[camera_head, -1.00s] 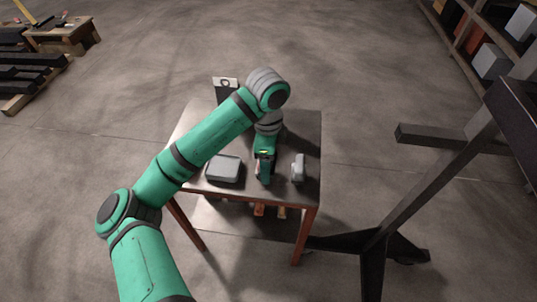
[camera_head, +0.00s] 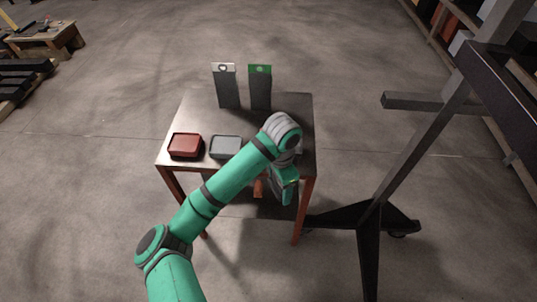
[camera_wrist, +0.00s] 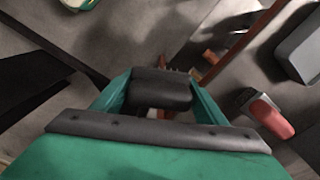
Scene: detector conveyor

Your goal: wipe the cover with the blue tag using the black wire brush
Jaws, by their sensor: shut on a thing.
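My gripper (camera_head: 290,190) is at the table's front right, by its edge. In the wrist view my gripper (camera_wrist: 160,97) is shut on a black block-like thing (camera_wrist: 162,85) with short bristles at its far edge, which looks like the black wire brush. At the back of the table (camera_head: 200,112) stand two upright dark covers: one (camera_head: 229,92) with a whitish tag (camera_head: 225,70), one (camera_head: 261,92) with a green tag (camera_head: 260,70). No blue tag shows; my arm hides part of the table's right side.
A red box (camera_head: 185,145) and a grey box (camera_head: 226,147) sit on the table's front left. A red-and-grey thing (camera_wrist: 268,114) shows in the wrist view. A dark metal stand (camera_head: 395,180) stands close on the right. Open floor lies to the left.

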